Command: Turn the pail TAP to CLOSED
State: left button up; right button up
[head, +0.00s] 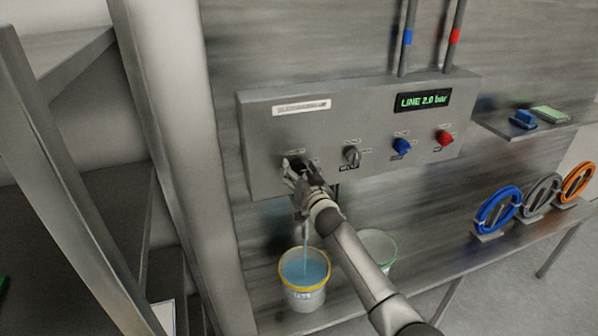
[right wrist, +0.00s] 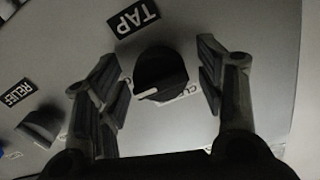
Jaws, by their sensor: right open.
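The TAP knob (right wrist: 160,72) is black and round with a white pointer mark. It sits between the two fingers of my right gripper (right wrist: 158,85), which is open around it with gaps on both sides. The black TAP label (right wrist: 132,17) lies beside the knob. In the head view my right gripper (head: 300,177) is at the left end of the grey panel and hides most of the knob. Blue liquid runs in a stream (head: 306,240) into the pail (head: 304,296) below, which holds blue liquid. My left gripper is not in view.
The RELIEF knob (right wrist: 42,125) is beside the TAP knob; it also shows in the head view (head: 352,156). Blue (head: 402,147) and red (head: 445,138) knobs are farther right. The display (head: 423,100) reads LINE 2.0 bar. A green-rimmed pail (head: 381,246) stands behind my arm.

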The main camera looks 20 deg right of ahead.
jog(key=c, duration=1)
jog(key=shift+c, duration=0.2)
jog(key=n+b, duration=0.1)
jog(key=n, duration=0.3)
jog(key=shift+d+f+n, duration=0.1)
jog(key=shift+n, duration=0.3)
jog(key=n+b, duration=0.1)
jog(key=n, duration=0.3)
jog(key=shift+n, duration=0.3)
jog(key=n, duration=0.4)
jog(key=shift+d+n+b, duration=0.1)
jog(key=shift+n+b, duration=0.2)
jog(key=shift+n, duration=1.9)
